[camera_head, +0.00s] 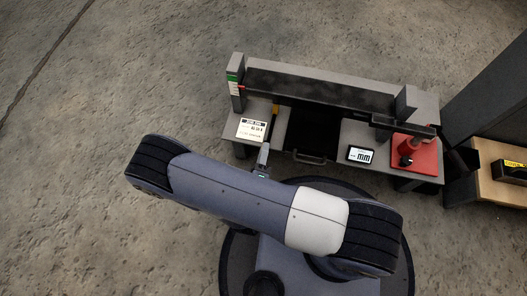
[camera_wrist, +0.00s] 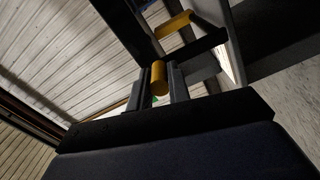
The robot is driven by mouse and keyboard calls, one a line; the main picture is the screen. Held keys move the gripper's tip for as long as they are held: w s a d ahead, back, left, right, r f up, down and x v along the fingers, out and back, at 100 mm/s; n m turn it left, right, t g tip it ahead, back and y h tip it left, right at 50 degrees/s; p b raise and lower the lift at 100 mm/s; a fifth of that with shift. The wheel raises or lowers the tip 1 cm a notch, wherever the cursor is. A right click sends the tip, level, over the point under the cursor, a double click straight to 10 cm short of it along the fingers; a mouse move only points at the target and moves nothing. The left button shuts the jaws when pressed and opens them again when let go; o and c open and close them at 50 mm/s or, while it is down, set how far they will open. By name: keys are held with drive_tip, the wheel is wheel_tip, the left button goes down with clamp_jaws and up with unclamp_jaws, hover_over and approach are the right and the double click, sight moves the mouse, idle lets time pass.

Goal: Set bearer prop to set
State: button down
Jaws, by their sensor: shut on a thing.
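In the wrist view a short yellow cylinder, which looks like a grip (camera_wrist: 159,78), sits between the two fingers of my gripper (camera_wrist: 160,88). The fingers are shut on it from both sides. I cannot tell for sure that this grip belongs to the bearer prop. In the head view my gripper (camera_head: 263,158) is at the front left of the grey bench, below a printed card (camera_head: 252,130). A small yellow part (camera_head: 275,109) shows right of the card. The held grip is hidden in the head view.
A long grey beam (camera_head: 320,84) spans the bench's back between two end posts. A dark opening with a handle (camera_head: 310,158) is at the bench's middle front. A small display (camera_head: 360,154) and a red stand (camera_head: 414,153) are to the right. A wooden-topped unit (camera_head: 495,186) stands far right.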

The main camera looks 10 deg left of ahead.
drive_tip(key=c, duration=1.3)
unclamp_jaws()
drive_tip(key=shift+d, duration=0.1)
drive_tip(key=shift+s+a+p, duration=0.2)
drive_tip(key=shift+s+p, duration=0.45)
drive_tip(key=shift+s, duration=2.05)
drive_tip(key=shift+s+a+p, duration=0.2)
drive_tip(key=shift+s+p, duration=0.45)
drive_tip(key=shift+s, duration=2.05)
drive_tip(key=shift+w+d+b, duration=0.2)
drive_tip(key=shift+w+b, duration=0.45)
drive_tip(key=shift+w, duration=2.05)
drive_tip(key=shift+w+d+b, duration=0.15)
drive_tip(key=shift+w+b, duration=0.5)
drive_tip(key=shift+w, duration=2.05)
drive_tip(key=shift+s, duration=0.1)
